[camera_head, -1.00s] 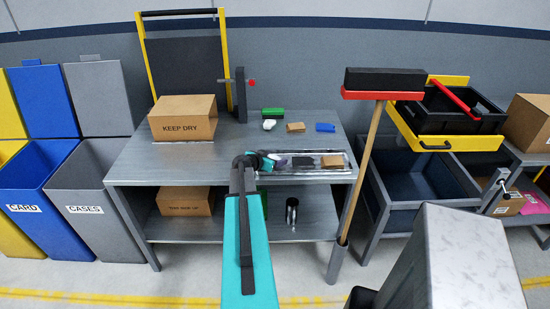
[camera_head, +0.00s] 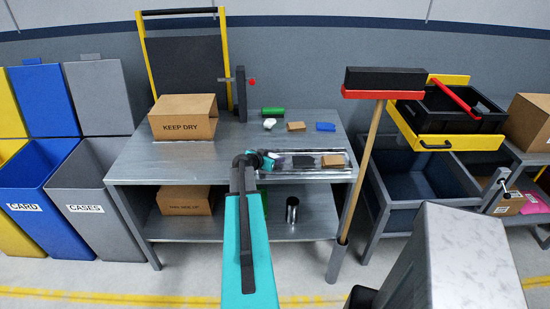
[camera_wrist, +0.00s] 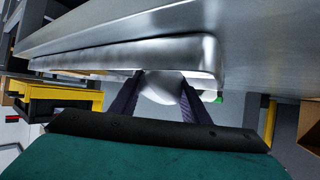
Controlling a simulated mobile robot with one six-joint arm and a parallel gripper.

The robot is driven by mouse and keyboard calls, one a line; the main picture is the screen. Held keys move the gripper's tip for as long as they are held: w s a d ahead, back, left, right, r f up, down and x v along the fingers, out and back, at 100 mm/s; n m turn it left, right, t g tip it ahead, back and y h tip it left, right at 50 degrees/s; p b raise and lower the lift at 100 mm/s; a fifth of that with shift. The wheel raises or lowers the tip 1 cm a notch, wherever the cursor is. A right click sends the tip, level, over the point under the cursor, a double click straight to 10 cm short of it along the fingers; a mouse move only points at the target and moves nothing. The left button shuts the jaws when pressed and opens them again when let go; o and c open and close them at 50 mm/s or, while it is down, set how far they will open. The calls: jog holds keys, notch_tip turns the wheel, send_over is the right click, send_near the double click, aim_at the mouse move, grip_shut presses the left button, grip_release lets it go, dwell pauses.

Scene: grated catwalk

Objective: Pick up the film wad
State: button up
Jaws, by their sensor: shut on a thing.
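A pale, rounded wad, which looks like the film wad (camera_wrist: 162,88), sits between the two dark purple fingers of my gripper (camera_wrist: 160,100) in the wrist view. The fingers close on it from both sides, beside the metal tray's wall. In the head view my gripper (camera_head: 270,161) is at the left end of the shallow metal tray (camera_head: 310,174) on the workbench. The wad is hard to make out there, mostly hidden by my wrist. Whether it touches the tray cannot be told.
The tray also holds a dark piece (camera_head: 303,161) and a brown piece (camera_head: 332,160). Behind it lie a green roll (camera_head: 273,111), a white lump (camera_head: 270,124), a brown block (camera_head: 296,126) and a blue block (camera_head: 326,127). A broom (camera_head: 367,150) stands at the bench's right.

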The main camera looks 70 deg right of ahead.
jog(key=shift+r, duration=0.2)
jog(key=shift+r+b, duration=0.85)
jog(key=shift+r, duration=0.25)
jog(key=w+a+r+b, duration=0.1)
jog(key=w+a+b, duration=0.1)
jog(key=a, duration=0.5)
jog(key=w+a+r+b, duration=0.1)
jog(key=a+b, duration=0.3)
jog(key=a, duration=0.4)
jog(key=shift+w+a+r, duration=0.15)
jog(key=shift+w+r, duration=0.1)
jog(key=shift+w, duration=0.6)
jog(key=shift+w, duration=0.1)
